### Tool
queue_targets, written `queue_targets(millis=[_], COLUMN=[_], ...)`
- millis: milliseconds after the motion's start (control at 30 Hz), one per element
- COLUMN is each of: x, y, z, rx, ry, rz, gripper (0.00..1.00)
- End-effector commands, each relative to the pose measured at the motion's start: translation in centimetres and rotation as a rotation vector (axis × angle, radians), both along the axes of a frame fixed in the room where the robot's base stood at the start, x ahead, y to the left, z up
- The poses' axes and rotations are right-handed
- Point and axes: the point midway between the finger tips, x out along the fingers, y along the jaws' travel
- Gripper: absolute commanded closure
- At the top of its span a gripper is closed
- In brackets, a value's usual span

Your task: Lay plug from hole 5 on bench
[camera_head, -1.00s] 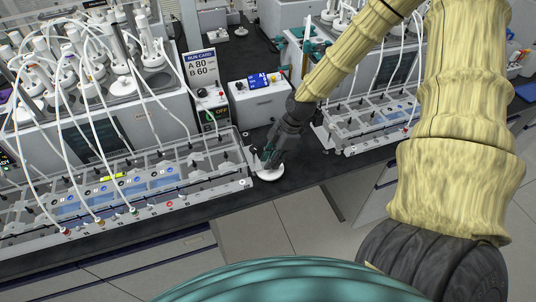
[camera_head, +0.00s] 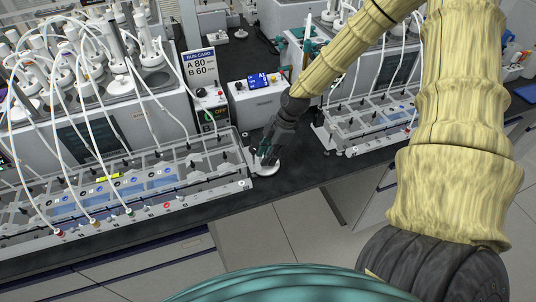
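My gripper (camera_head: 268,153) is low over the dark bench top (camera_head: 310,172), at the right end of the left rack (camera_head: 150,200). A round white flat piece (camera_head: 267,170) rests on the bench directly below the fingertips. Whether this is the plug or a dish for it I cannot tell. The fingers partly cover its far side, and I cannot tell whether they touch it or hold something small. Hole numbers on the rack are too small to read.
A white control box (camera_head: 258,98) with a blue display stands behind my gripper, beside the run card (camera_head: 200,66). A second rack (camera_head: 372,120) stands to the right. White tubes arch over the left rack. Bare bench lies between the racks.

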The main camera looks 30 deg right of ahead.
Motion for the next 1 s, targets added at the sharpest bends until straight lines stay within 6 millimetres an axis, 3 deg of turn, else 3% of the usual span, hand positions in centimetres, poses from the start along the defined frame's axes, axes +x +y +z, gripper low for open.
queue_targets(millis=[533, 1000], x=[0.0, -0.3], y=[-0.2, -1.7], z=[0.7, 4.4], rx=[0.000, 0.000], ry=[-0.001, -0.003], rz=[0.000, 0.000], gripper=[0.57, 0.57])
